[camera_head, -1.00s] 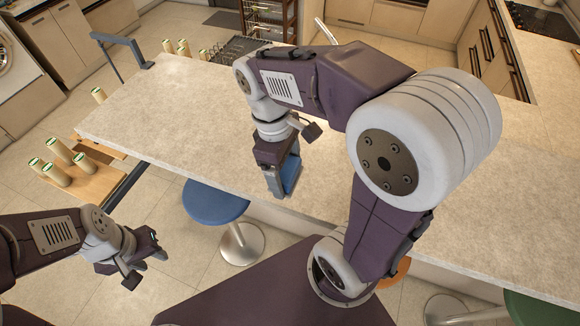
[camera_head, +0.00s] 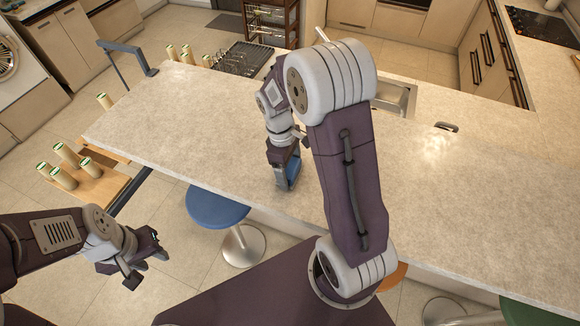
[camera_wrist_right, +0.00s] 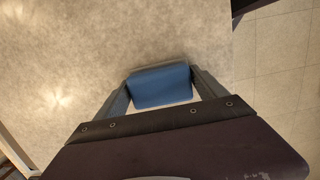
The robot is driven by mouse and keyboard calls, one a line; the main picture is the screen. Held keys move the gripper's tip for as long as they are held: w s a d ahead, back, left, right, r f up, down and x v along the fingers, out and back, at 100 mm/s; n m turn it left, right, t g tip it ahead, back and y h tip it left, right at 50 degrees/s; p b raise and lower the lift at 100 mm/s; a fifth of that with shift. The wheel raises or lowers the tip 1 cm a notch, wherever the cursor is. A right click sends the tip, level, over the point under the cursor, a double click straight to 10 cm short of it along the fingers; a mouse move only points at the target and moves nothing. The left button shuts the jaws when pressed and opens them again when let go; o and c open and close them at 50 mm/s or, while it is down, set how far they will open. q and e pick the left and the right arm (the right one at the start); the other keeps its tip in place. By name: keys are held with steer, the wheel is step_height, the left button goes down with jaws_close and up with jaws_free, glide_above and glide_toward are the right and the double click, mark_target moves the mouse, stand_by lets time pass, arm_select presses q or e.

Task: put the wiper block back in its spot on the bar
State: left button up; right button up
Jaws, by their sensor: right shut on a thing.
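The blue wiper block (camera_head: 293,172) is between the fingers of my right gripper (camera_head: 284,180), over the pale stone counter (camera_head: 190,130). In the right wrist view the block (camera_wrist_right: 160,86) sits squarely between both fingertips, its broad blue face showing. I cannot tell whether its lower edge touches the counter. My left gripper (camera_head: 146,262) is at lower left, empty, its fingers apart, over the floor. I cannot make out a marked spot for the block.
A grey-blue bracket (camera_head: 124,48) stands at the counter's far left end. A dark rack (camera_head: 240,58) and a sink (camera_head: 396,97) are at the back. A blue stool (camera_head: 215,207) stands in front.

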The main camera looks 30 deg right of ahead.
steer(key=shift+f, duration=0.15)
steer(key=o, duration=1.5)
steer(key=shift+s, duration=0.1)
steer(key=shift+o, duration=0.2)
steer(key=shift+r, duration=0.35)
steer(key=r, duration=0.3)
steer(key=w+r, duration=0.1)
steer(key=r, duration=0.3)
steer(key=a+r, duration=0.1)
steer(key=r, duration=0.2)
steer(key=shift+w+a+r, duration=0.1)
steer(key=shift+w+r, duration=0.05)
steer(key=shift+r, duration=0.2)
steer(key=shift+w+r, duration=0.1)
steer(key=shift+r, duration=0.35)
